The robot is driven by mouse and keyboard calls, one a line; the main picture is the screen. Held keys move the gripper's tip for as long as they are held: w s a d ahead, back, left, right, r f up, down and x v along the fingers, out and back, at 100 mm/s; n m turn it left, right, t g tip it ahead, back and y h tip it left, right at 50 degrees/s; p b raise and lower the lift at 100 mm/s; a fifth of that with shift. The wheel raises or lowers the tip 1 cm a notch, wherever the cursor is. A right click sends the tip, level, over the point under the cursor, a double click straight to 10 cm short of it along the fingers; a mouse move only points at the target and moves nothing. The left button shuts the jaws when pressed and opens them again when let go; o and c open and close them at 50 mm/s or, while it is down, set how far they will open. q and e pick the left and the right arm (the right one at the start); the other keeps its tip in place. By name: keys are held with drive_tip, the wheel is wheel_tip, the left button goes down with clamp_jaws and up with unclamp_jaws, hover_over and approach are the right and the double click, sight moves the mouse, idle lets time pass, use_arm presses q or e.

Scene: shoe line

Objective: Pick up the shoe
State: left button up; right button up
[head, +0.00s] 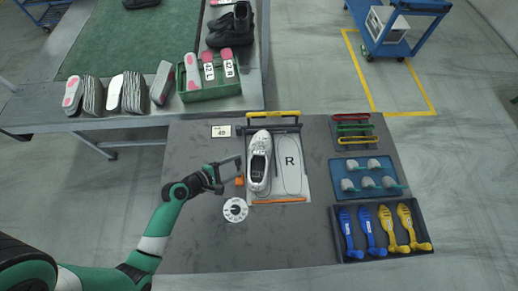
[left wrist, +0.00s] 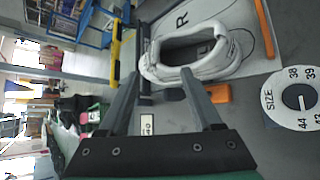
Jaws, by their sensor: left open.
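The white shoe (head: 259,163) rests upright on the left half of the light board (head: 291,198), beside the outline marked R. My left gripper (head: 238,170) is just left of the shoe in the head view, apart from it. In the left wrist view the shoe (left wrist: 196,50) lies ahead of the fingers, its dark opening facing the camera. The two fingers of the left gripper (left wrist: 155,85) are spread, with nothing between them. My right gripper does not show in either view.
A size dial (head: 235,210) and an orange block (head: 239,181) lie close to the left gripper. A yellow-topped bar (head: 273,114) crosses behind the shoe. Trays with grey pieces (head: 367,177) and blue and yellow shoe trees (head: 380,232) stand right. The table's left front is clear.

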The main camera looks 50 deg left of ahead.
sight(248, 165)
use_arm(q)
drive_tip(key=b+x, duration=0.2)
drive_tip(key=x, duration=0.4)
drive_tip(key=shift+w+f, duration=0.15)
drive_tip(key=shift+w, duration=0.1)
drive_tip(key=b+x, duration=0.2)
drive_tip(key=x, duration=0.3)
drive_tip(key=shift+w+a, duration=0.2)
drive_tip(key=shift+w, duration=0.05)
drive_tip(key=shift+r, duration=0.2)
clamp_jaws()
idle(0.6)
